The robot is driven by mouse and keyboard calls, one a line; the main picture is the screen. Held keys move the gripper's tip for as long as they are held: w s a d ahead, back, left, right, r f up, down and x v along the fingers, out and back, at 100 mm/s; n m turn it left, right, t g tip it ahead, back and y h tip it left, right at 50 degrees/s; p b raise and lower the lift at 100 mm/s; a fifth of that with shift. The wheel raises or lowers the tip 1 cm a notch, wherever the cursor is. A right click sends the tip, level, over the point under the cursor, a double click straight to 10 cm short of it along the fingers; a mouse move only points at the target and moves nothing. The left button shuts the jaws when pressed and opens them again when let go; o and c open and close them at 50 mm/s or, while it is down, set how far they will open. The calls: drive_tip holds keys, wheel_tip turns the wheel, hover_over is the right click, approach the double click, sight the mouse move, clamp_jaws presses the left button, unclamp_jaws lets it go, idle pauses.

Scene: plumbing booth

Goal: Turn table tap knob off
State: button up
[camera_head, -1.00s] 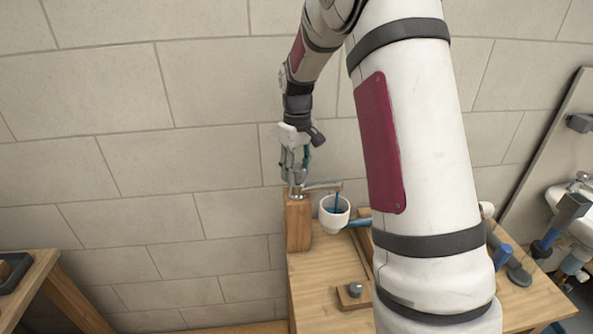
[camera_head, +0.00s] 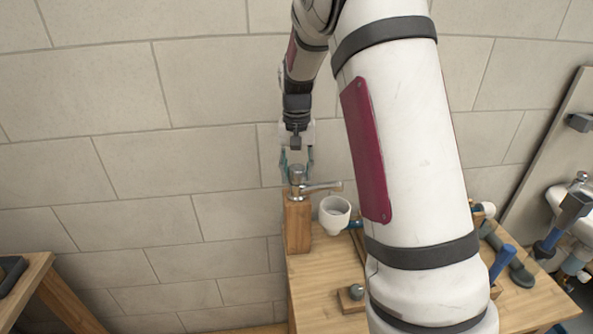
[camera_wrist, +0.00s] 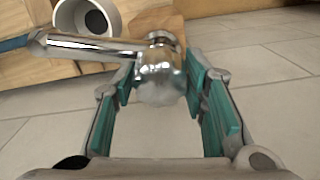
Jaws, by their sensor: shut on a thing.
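The chrome table tap (camera_head: 322,187) stands on a wooden post, its spout pointing right over a white cup (camera_head: 334,220). No blue stream shows under the spout. The rounded metal knob (camera_head: 297,174) is on top of the tap. My gripper (camera_head: 297,169) comes down from above with its fingers on both sides of the knob, shut on it. In the wrist view the knob (camera_wrist: 158,82) sits between my gripper's teal pads (camera_wrist: 163,78), with the spout (camera_wrist: 80,45) reaching left.
The wooden post (camera_head: 298,228) stands at the left end of a wooden table (camera_head: 318,290). A tiled wall (camera_head: 150,200) is close behind. A sink (camera_head: 560,200) is at the far right. My arm hides the middle of the table.

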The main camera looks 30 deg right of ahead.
sight(297, 166)
idle(0.3)
drive_tip(key=o, duration=1.2)
drive_tip(key=shift+c, duration=0.2)
wheel_tip(297, 166, up, 12)
